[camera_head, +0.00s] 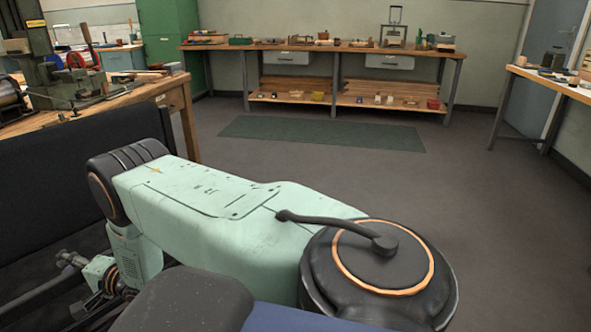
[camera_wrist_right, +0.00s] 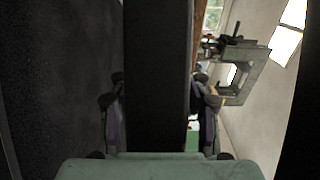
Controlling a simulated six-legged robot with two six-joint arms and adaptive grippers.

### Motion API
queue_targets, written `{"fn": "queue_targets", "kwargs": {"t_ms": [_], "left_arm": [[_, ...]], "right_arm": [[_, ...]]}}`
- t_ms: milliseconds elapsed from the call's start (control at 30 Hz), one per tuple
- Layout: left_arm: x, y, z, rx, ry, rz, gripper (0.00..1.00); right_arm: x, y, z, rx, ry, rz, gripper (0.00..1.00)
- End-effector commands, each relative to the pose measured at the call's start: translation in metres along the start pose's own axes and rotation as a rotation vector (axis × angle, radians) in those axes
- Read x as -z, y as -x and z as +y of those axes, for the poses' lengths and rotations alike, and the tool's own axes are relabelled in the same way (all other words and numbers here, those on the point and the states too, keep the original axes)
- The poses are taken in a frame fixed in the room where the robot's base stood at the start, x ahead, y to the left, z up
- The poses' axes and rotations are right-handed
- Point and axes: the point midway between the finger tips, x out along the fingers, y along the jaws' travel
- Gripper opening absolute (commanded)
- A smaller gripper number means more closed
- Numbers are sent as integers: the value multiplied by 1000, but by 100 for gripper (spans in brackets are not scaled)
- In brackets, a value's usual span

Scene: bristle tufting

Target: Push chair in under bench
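The chair shows as a broad black panel, probably its back (camera_head: 60,180), in front of the left workbench (camera_head: 150,97) in the head view; its seat and legs are hidden or out of frame. My right gripper (camera_head: 70,262) is low at the left, beyond my pale green arm. In the right wrist view its two fingers (camera_wrist_right: 161,112) lie on either side of a dark upright slab, which looks like the chair's back (camera_wrist_right: 157,60). The slab fills the gap and the fingers seem to press on it. My left gripper is out of view.
The left bench carries a green machine (camera_head: 60,75) and tools. A long bench (camera_head: 320,47) with a lower shelf stands at the back wall, a green mat (camera_head: 320,133) before it. Another bench (camera_head: 550,85) is at the right. The grey floor (camera_head: 480,200) between is clear.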

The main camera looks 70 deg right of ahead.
Motion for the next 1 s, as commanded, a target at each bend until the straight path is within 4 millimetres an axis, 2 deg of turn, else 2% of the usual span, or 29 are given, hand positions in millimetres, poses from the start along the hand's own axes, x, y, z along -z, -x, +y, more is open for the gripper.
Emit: {"fn": "queue_targets", "kwargs": {"t_ms": [33, 300, 767, 1000], "left_arm": [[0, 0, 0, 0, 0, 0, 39], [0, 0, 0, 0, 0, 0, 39], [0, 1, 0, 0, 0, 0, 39], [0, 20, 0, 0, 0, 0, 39]], "right_arm": [[0, -2, -2, 5, 2, -1, 44], [0, -2, -2, 5, 2, -2, 64], [-1, -1, -2, 5, 2, -3, 64], [0, 27, -4, 0, 0, 0, 64]]}}
